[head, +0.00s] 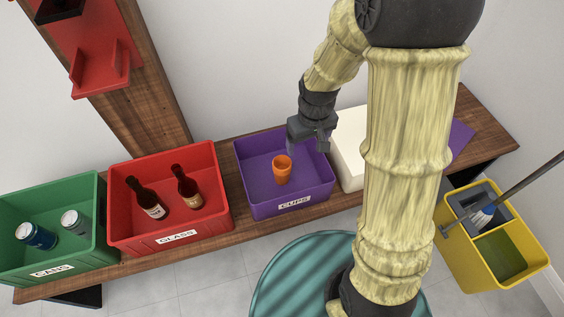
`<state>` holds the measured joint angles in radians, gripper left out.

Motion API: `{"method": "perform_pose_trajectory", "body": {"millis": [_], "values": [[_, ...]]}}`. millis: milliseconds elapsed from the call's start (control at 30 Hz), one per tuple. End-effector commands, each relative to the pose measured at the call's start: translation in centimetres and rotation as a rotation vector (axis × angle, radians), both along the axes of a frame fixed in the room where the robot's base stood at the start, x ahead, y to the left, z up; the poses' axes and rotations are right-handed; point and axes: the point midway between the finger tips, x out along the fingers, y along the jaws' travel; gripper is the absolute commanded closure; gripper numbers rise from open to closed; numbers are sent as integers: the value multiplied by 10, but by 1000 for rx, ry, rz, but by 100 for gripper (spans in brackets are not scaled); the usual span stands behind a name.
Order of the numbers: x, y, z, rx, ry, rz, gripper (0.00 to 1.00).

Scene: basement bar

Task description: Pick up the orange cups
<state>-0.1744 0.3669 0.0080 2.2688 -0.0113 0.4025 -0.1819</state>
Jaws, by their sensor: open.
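One orange cup (282,170) stands inside the purple bin (263,207) labelled CUPS, near the middle of its floor. I see no other orange cup. My gripper (308,150) is above the right back part of the purple bin, up and to the right of the cup. It is open and apart from the cup. The fingertips are small and partly hard to make out.
A red bin (170,238) with two bottles and a green bin (50,262) with cans stand left on the wooden bench (215,238). A white box (350,160) stands right of the purple bin, partly behind my arm. A yellow mop bucket (487,275) is at the right.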

Motion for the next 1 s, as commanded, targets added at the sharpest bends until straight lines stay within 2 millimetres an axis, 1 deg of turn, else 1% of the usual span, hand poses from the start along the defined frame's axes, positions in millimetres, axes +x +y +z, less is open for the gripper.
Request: {"method": "perform_pose_trajectory", "body": {"millis": [33,200,333,467,767,867,1000], "values": [[9,13,6,-6,22,54,19],[31,51,-9,-23,74,213,19],[38,68,-19,-31,95,283,19],[40,72,-24,-33,101,302,19],[40,71,-28,-32,100,300,19],[40,71,-38,-32,100,299,19],[39,71,-62,-33,102,299,19]]}}
